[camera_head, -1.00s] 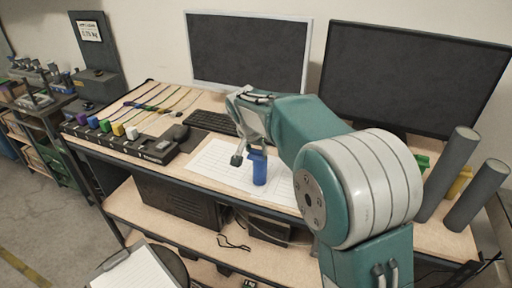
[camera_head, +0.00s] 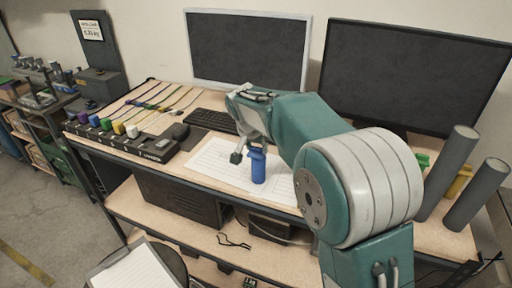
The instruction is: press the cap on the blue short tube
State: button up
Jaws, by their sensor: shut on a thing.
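The blue short tube (camera_head: 259,172) stands upright on the white paper sheets at the front of the desk. A blue cap (camera_head: 257,153) shows at its top, slightly wider than the tube. At this size I cannot tell whether it is fully seated. My gripper (camera_head: 248,150) points down over the tube from above and behind. It is shut on the cap, with one dark fingertip showing at the left. The other fingertip is mostly hidden behind the cap and the arm.
A black keyboard (camera_head: 213,121) and a mouse (camera_head: 180,132) lie behind and left. A black rack (camera_head: 118,139) with coloured blocks stands at the left front edge. Two monitors (camera_head: 247,50) stand at the back. Grey cylinders (camera_head: 448,172) stand at the right.

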jog(key=shift+a, duration=0.25)
jog(key=shift+d, duration=0.1)
jog(key=shift+d, duration=0.4)
jog(key=shift+f, duration=0.15)
dwell(0.8)
dwell(0.6)
jog(key=o, duration=0.9)
jog(key=shift+o, duration=0.5)
